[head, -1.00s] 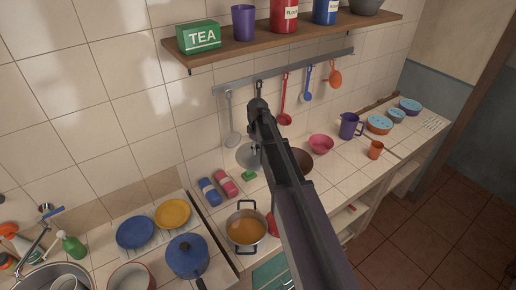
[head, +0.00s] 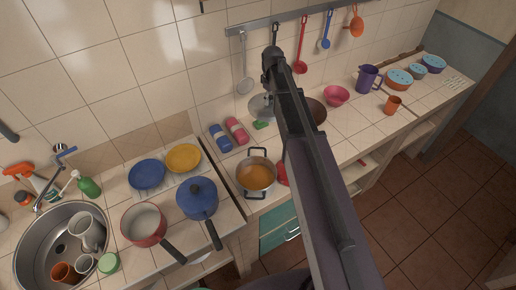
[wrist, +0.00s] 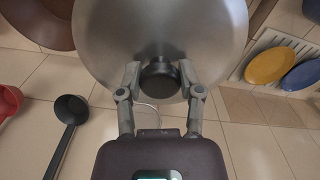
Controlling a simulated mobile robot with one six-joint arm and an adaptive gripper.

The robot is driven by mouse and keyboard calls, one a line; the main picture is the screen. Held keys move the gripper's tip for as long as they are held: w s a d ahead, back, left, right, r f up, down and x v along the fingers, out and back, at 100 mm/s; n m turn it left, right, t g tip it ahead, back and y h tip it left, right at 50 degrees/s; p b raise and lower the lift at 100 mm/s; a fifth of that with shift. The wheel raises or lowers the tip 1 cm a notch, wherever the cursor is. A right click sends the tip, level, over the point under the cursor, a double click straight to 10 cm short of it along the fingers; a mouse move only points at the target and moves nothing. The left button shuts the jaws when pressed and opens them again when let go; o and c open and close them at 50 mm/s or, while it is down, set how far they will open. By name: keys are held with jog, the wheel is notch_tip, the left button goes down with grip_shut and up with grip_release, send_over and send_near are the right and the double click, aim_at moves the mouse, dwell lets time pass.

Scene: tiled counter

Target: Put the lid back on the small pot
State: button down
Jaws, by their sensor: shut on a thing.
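My gripper (wrist: 160,74) is shut on the black knob (wrist: 159,80) of a round steel lid (wrist: 112,38), as the wrist view shows. In the head view the lid (head: 259,108) shows beside my arm, near the wall; my arm hides the gripper and part of the lid. A steel pot (head: 256,176) with two dark handles stands uncovered on the counter, nearer than the lid, with orange contents. A red saucepan (head: 144,224) is also open, by the sink.
Blue and pink containers (head: 237,130) and a green block (head: 262,125) lie between lid and pot. A brown bowl (head: 316,110) and pink bowl (head: 336,96) are right of my arm. Utensils hang from a wall rail (head: 295,17). Plates (head: 183,157) and a sink (head: 60,245) are left.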

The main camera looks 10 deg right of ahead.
notch_tip(320, 180, down, 10)
jog(key=b, duration=0.9)
jog(key=shift+f, duration=0.25)
jog(key=shift+s, duration=0.15)
